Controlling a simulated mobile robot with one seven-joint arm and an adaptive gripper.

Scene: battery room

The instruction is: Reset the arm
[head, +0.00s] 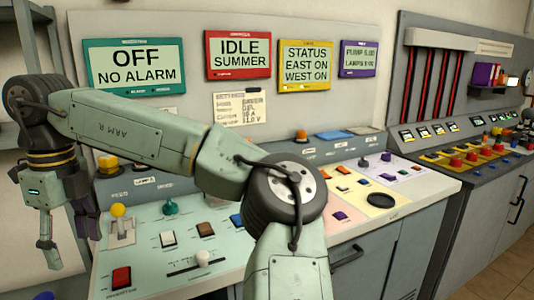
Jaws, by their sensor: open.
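My arm crosses the head view from the lower middle up to the left, with a link marked "ARM R". My gripper (47,244) hangs down at the far left, in front of the left end of the control desk. It is open and I see nothing between its fingers. The fingers are small in this view and seen partly edge-on. The control desk (150,262) has a pale green panel, with a yellow-knobbed lever (118,211), a red rocker switch (121,277) and a slider with a white knob (203,258). My arm hides part of the desk's middle.
Wall screens read "OFF NO ALARM" (135,66), "IDLE SUMMER" (238,55) and "STATUS EAST ON WEST ON" (306,66). A paper note (240,109) hangs below them. A second console (440,158) stands at the right. Grey shelving is at the left edge. Floor (505,275) shows at lower right.

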